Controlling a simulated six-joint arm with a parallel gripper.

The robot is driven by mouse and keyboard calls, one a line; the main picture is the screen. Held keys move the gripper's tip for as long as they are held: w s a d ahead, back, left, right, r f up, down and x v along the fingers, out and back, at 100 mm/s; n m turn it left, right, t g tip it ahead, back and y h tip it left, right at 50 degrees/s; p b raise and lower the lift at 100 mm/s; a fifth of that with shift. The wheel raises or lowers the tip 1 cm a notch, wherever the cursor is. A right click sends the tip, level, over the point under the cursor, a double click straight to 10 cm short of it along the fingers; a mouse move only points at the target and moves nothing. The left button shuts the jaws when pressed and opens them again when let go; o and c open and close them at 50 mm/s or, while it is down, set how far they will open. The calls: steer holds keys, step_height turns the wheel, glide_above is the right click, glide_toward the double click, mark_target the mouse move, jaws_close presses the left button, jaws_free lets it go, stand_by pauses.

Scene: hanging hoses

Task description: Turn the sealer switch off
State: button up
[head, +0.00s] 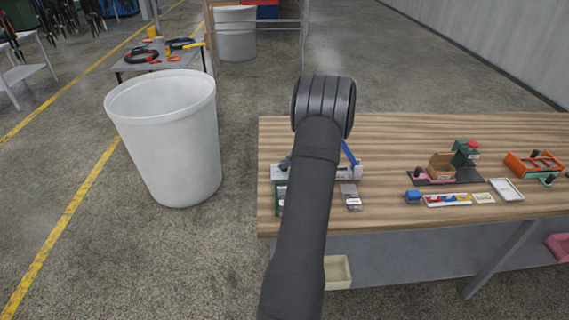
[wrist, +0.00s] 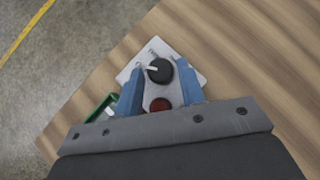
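A black round knob (wrist: 159,70) with a white pointer sits on a pale plate (wrist: 191,78) in the wrist view; it looks like the sealer switch. The pointer points left. A dark red round part (wrist: 160,104) lies below the knob. My gripper (wrist: 160,72) is open, its blue fingers on either side of the knob; I cannot tell whether they touch it. In the head view my arm hides the gripper and knob. A pale device (head: 352,170), probably the sealer, shows beside my arm on the wooden table, with a blue bar (head: 349,153) above it.
A green frame (wrist: 97,110) lies left of the fingers. The wooden table (head: 400,135) also holds a grey block (head: 350,196), a blue block (head: 413,197), a brown box (head: 442,165) and an orange tray (head: 530,163). A white bin (head: 165,140) stands left of the table.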

steer(key=v, duration=1.5)
steer(key=x, duration=1.7)
steer(key=shift+w+a+f, duration=0.1)
steer(key=shift+a+f, duration=0.05)
steer(key=shift+f, duration=0.05)
steer(key=shift+r, duration=0.1)
